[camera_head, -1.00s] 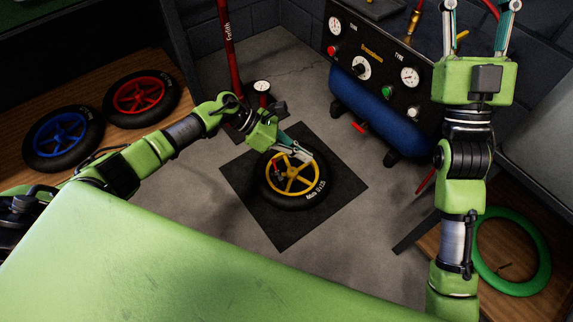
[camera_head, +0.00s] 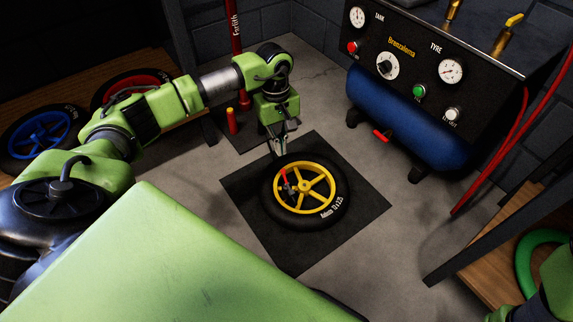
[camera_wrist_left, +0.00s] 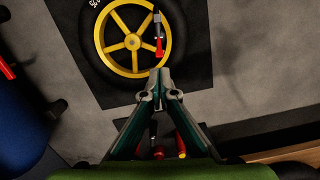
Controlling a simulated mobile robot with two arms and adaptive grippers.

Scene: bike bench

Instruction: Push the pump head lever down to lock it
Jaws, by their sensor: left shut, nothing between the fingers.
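The wheel (camera_head: 337,210) with yellow spokes lies flat on a black mat (camera_head: 365,205). The pump head (camera_head: 291,188) is at the wheel's left inner rim, with its red lever (camera_head: 283,177) beside it. I cannot tell the lever's exact angle. My left gripper (camera_head: 279,151) is shut and empty, pointing down just behind the wheel's upper left edge. In the left wrist view its fingertips (camera_wrist_left: 159,76) are close below the lever, apart from it. My right gripper is out of view.
A black panel (camera_head: 425,55) with gauges and a blue tank (camera_head: 400,120) stands at the back right. A red floor pump (camera_head: 236,40) stands at the back. A blue-spoked wheel (camera_head: 42,133) and a red-spoked wheel (camera_head: 105,92) lie on the left.

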